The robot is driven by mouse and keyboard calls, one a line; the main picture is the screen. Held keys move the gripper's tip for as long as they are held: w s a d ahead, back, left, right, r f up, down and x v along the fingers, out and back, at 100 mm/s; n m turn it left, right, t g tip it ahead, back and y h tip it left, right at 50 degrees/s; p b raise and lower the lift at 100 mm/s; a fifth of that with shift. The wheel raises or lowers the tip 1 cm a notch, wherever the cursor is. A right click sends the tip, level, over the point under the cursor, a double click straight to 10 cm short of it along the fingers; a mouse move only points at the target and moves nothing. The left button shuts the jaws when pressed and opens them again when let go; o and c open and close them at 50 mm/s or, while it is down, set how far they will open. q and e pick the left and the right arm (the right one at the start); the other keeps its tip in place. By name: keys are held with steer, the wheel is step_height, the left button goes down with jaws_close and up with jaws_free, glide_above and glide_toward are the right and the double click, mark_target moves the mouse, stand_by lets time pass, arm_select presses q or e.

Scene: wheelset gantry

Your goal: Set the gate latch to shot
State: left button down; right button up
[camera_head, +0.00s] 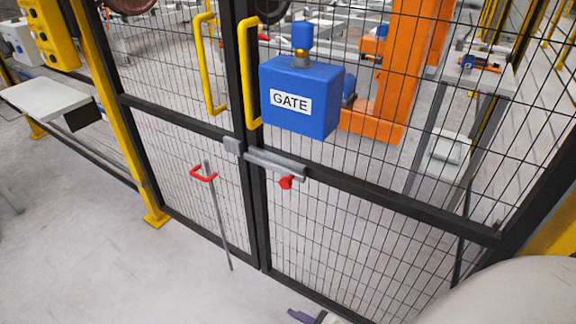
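The gate latch (275,163) is a grey sliding bolt on the middle rail of the right gate leaf. Its red knob (286,182) hangs below the bolt, toward its right half. A grey keeper block (233,146) sits on the left leaf, just left of the bolt. The bolt's left end is close to the keeper; I cannot tell whether it is inside. A small purple and black tip at the bottom edge appears to be part of my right gripper (306,317); it is mostly cut off, well below the latch. My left gripper is out of view.
A blue box marked GATE (300,100) sits above the latch. Yellow handles (249,75) stand on both leaves. A drop rod with a red handle (204,175) is on the left leaf. A yellow post (120,120) and grey shelf (45,98) stand left. Floor before the gate is clear.

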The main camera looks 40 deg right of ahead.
steer(key=w+d+r+n+t+h, duration=0.3)
steer(key=w+d+r+n+h, duration=0.2)
steer(key=w+d+r, duration=0.5)
steer(key=n+t+h+p, duration=0.1)
steer(key=n+t+h, duration=0.2)
steer(key=n+t, duration=0.1)
glide_toward(282, 172)
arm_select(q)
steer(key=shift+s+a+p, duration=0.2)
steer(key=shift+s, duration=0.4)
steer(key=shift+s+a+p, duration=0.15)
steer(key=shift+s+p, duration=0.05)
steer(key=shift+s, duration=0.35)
arm_select(e)
steer(key=shift+x, duration=4.75)
jaws_close()
